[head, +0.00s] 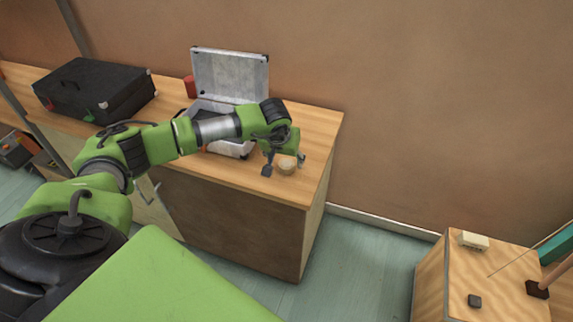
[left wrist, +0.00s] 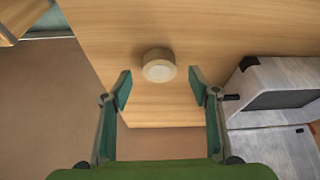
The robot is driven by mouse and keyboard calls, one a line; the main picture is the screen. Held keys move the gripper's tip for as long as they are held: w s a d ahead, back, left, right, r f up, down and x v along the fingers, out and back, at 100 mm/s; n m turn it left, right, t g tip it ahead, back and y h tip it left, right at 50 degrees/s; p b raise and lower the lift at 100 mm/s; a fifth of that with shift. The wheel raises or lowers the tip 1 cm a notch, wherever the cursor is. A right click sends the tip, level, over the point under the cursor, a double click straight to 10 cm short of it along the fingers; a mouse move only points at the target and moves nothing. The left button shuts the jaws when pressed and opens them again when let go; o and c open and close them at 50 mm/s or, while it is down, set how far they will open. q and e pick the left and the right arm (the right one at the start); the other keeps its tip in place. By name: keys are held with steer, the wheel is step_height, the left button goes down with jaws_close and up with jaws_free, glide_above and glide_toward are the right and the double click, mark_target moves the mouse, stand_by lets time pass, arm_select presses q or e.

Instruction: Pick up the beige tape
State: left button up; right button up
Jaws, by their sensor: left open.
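The beige tape (head: 287,167) is a small round roll lying on the wooden counter near its right end. It also shows in the left wrist view (left wrist: 159,66), lying flat just beyond my fingertips and between their lines. My left gripper (head: 284,166) is open and empty, with its fingers pointing down around the tape's place; in the left wrist view (left wrist: 160,88) the two fingers stand wide apart with the tape untouched. My right gripper is not in view.
An open silver case (head: 230,75) stands on the counter (head: 320,125), left of the tape and under my left forearm. A black case (head: 95,90) and a red can (head: 190,87) are farther left. A wooden box (head: 430,280) with small items stands at lower right.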

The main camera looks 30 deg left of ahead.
mark_target(286, 166)
arm_select(q)
steer(key=shift+x, duration=1.3)
steer(key=c, duration=1.1)
steer(key=shift+r, duration=0.15)
